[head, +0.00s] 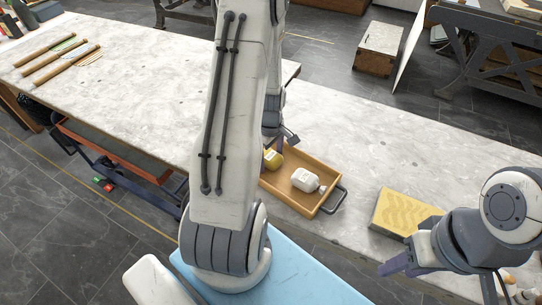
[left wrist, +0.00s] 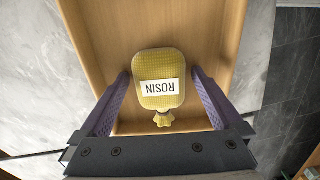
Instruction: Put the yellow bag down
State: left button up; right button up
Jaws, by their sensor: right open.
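The yellow bag (left wrist: 160,68), labelled ROSIN, is at one end of the wooden tray (left wrist: 225,30), with its tied neck toward my gripper's base. In the head view, the bag (head: 272,158) is partly hidden by my left arm. My left gripper (left wrist: 160,75) is open, its purple fingers on either side of the bag with a small gap at each side. In the head view this gripper (head: 277,142) is mostly hidden behind its arm. My right gripper (head: 392,267) is open and empty at the lower right, away from the tray.
A white bottle-like container (head: 306,180) lies in the same tray, near its dark handle (head: 335,200). A yellow patterned block (head: 405,212) lies on the stone counter to the right. Wooden-handled tools (head: 60,60) lie at the far left. The counter left of my arm is mostly clear.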

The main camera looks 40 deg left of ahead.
aim_at(271, 155)
pick_arm(q)
jog(key=shift+r, duration=0.1)
notch_tip(271, 155, up, 12)
jog(key=s+d+r+m, duration=0.25)
jog(key=d+m, duration=0.45)
jog(key=d, duration=0.4)
jog(key=s+d+r+m, duration=0.1)
jog(key=d+r+m, duration=0.4)
jog(key=d, duration=0.5)
jog(key=s+d+m+h, duration=0.1)
jog(key=s+d+m, duration=0.8)
jog(key=s+m, duration=0.3)
jog(key=shift+s+d+r+m, duration=0.4)
jog(key=shift+r+m, duration=0.05)
jog(key=shift+m, duration=0.45)
